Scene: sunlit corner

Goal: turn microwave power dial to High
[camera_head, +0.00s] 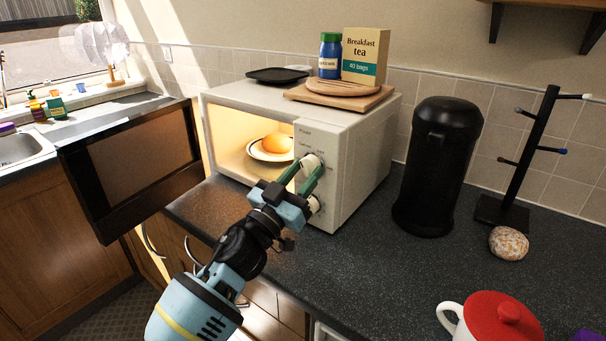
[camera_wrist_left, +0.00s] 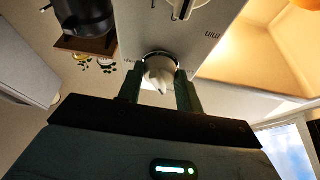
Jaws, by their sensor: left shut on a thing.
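The white microwave (camera_head: 346,171) stands on the counter with its dark door (camera_head: 140,165) swung open to the left. The power dial (camera_head: 311,160) is the upper white knob on its right front panel, under small lettering. My left gripper (camera_head: 306,171) is shut on this dial, with a green finger on each side. The dial also shows between the fingers in the left wrist view (camera_wrist_left: 159,72). The fingers cover part of it, and I cannot read its setting. A second, lower dial (camera_head: 314,204) is free of the fingers. My right gripper is out of view.
A plate with a round orange-yellow food (camera_head: 278,143) sits inside the lit microwave. A black canister (camera_head: 437,165) and a mug tree (camera_head: 524,160) stand to the right.

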